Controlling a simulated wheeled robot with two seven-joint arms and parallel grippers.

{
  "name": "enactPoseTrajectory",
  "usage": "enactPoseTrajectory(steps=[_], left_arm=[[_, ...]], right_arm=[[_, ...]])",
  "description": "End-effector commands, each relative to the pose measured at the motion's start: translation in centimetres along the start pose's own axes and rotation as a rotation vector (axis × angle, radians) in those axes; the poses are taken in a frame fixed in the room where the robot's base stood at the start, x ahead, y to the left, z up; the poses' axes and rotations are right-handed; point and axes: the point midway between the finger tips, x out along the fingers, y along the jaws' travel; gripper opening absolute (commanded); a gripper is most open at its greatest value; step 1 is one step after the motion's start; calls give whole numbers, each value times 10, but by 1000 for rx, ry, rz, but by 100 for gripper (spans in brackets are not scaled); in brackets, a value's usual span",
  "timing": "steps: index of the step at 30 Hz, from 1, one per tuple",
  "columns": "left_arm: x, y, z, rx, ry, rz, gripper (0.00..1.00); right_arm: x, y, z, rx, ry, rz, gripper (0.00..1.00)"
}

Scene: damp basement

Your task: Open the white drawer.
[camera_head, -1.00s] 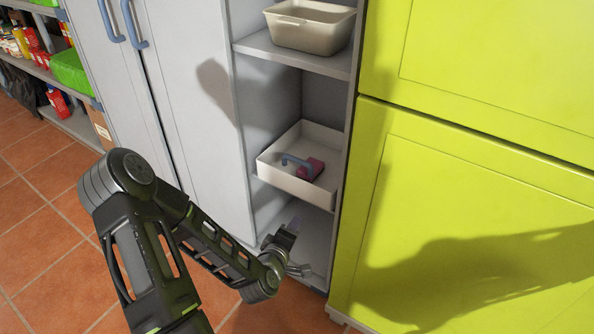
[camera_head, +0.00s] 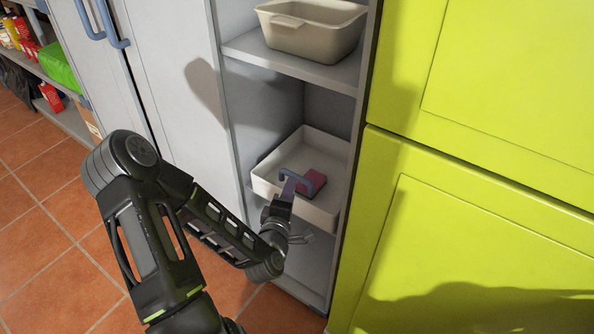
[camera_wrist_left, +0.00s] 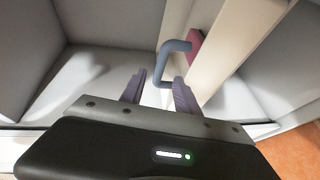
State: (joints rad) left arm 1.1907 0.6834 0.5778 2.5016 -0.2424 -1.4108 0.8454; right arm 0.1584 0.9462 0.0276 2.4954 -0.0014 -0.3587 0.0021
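The white drawer (camera_head: 325,217) is a shallow open-topped tray in the tall grey cabinet. A blue-grey bar handle (camera_head: 297,176) shows at its front and also in the left wrist view (camera_wrist_left: 162,62). My left gripper (camera_head: 287,192) is at the handle, in front of the drawer. In the left wrist view its two fingers (camera_wrist_left: 161,88) are apart, with the handle's lower end between or just beyond the tips. Contact cannot be told. My right gripper is not in view.
A beige bin (camera_head: 310,35) stands on the shelf above. A grey cabinet door (camera_head: 180,90) is to the left and a yellow-green cabinet (camera_head: 480,220) close on the right. Orange tiled floor (camera_head: 40,220) is clear at lower left.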

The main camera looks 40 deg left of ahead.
Motion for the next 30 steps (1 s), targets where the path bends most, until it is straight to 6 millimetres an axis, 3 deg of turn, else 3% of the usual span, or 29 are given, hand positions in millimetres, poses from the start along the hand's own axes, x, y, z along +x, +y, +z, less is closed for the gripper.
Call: enactPoseTrajectory(steps=[11, 24, 30], left_arm=[[9, 0, 0, 0, -1, -1, 38], [70, -2, 0, 0, 1, 0, 38], [78, 0, 0, 1, 0, -1, 38]], right_arm=[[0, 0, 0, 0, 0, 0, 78], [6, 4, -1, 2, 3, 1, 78], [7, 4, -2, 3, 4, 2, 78]])
